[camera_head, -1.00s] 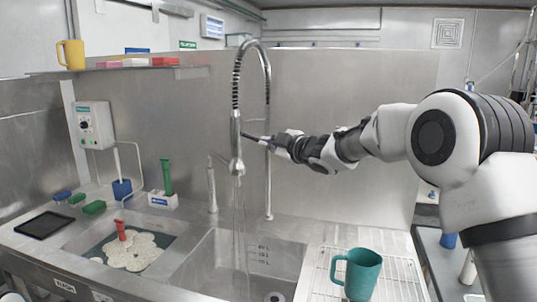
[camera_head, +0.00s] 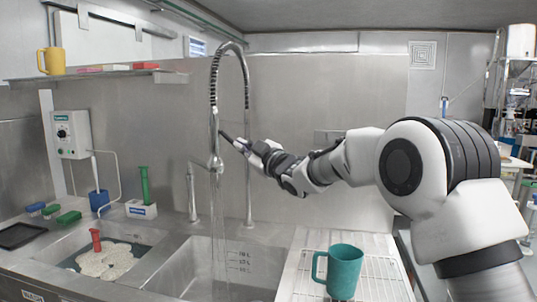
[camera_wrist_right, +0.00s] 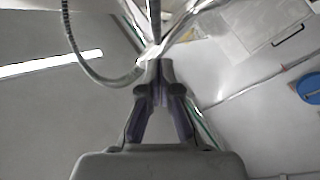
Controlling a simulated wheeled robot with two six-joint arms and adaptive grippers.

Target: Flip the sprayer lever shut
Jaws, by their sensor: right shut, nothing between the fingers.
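The sprayer (camera_head: 216,158) hangs from a tall spring-coil faucet over the sink, and a stream of water runs down from it. Its lever is too small to make out clearly in the head view. My right gripper (camera_head: 223,135) is shut and empty, with its tips at the upper right side of the sprayer, touching or very close. In the right wrist view the shut fingertips (camera_wrist_right: 157,66) are right below the pale metal sprayer (camera_wrist_right: 151,52), partly overlapping it. My left gripper is not in view.
A teal mug (camera_head: 343,270) stands on the drying rack (camera_head: 380,285) at the right. A second sink basin with a red-handled tool (camera_head: 96,240) is at the left. A slim metal fixture (camera_head: 192,190) stands behind the sink. The space right of the sprayer holds my arm.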

